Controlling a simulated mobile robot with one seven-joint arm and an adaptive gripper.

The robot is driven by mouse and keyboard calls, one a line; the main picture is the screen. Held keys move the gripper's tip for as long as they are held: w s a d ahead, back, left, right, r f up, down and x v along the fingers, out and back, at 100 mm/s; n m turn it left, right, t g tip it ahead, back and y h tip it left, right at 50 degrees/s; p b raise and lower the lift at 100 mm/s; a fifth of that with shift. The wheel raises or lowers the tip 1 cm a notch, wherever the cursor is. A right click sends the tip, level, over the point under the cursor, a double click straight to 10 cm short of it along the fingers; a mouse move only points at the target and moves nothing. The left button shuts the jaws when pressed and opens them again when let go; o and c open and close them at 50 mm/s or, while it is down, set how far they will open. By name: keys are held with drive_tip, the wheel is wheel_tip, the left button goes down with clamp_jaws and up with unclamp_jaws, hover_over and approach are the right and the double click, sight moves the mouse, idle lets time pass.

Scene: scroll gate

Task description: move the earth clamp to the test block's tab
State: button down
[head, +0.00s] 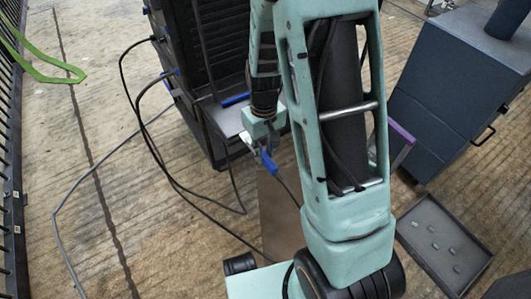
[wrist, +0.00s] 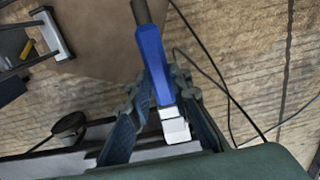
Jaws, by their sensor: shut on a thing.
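My gripper (head: 258,148) is shut on a blue-handled clamp (wrist: 154,62), which I take to be the earth clamp. The clamp lies between the two blue textured fingers (wrist: 160,88) in the wrist view. Its silver metal end (wrist: 174,128) points toward the bottom of that view. A dark cable leaves its other end. In the head view the clamp's blue part (head: 268,162) shows just below the gripper, in front of the black rack. I cannot surely pick out the test block or its tab in either view.
A black rack (head: 205,60) with several cables stands behind the gripper. A brown sheet (head: 279,212) lies on the floor. A blue-grey cabinet (head: 452,85) and a grey tray (head: 437,268) with several small pieces are at right. Loose cables cross the floor.

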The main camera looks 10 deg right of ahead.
drive_tip(key=shift+w+a, duration=0.1)
drive_tip(key=shift+w, duration=0.2)
drive_tip(key=shift+w+a, duration=0.15)
drive_tip(key=shift+w, duration=0.3)
idle(1.5)
drive_tip(key=c, duration=1.6)
unclamp_jaws()
drive_tip(key=shift+o, duration=0.5)
drive_tip(key=o, duration=0.5)
drive_tip(key=shift+c, duration=0.2)
wheel_tip(320, 180, up, 12)
drive_tip(key=shift+r, duration=0.1)
